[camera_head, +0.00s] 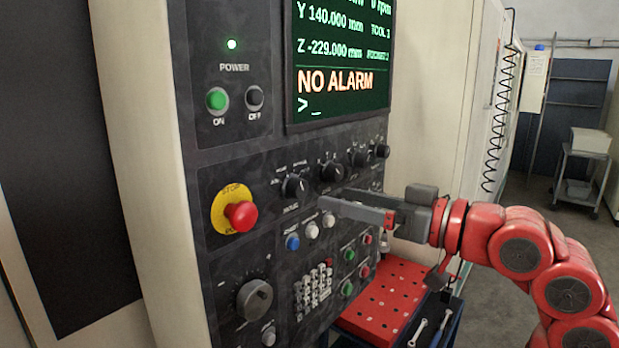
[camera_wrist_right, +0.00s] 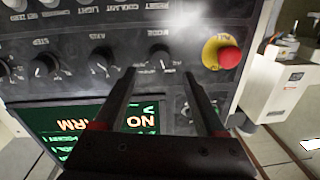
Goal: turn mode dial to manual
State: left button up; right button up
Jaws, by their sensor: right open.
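The mode dial (camera_head: 295,187) is a black knob with a white pointer line, the leftmost in a row of knobs below the screen. In the right wrist view, which shows the panel upside down, the mode dial (camera_wrist_right: 160,58) has its "MODE" label above it. The small position marks around it are too blurred to read surely. My right gripper (camera_head: 322,203) is open and empty, to the right of and slightly below the dial in the head view. In the wrist view the right gripper's (camera_wrist_right: 160,73) two fingertips straddle the dial in the picture; contact cannot be told. My left gripper is not in view.
The red stop button (camera_head: 241,215) on its yellow disc sits left of the dial. The axis dial (camera_head: 332,172) is to its right. Blue and white push buttons (camera_head: 312,230) lie just below. The screen (camera_head: 340,60) reads "NO ALARM". A red tool tray (camera_head: 385,300) stands below the arm.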

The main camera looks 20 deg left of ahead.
aim_at(303, 190)
jog(key=p+x, duration=0.2)
jog(key=x, duration=0.4)
jog(key=shift+w+a, duration=0.1)
jog(key=shift+a, duration=0.4)
jog(key=shift+f, duration=0.1)
grip_shut()
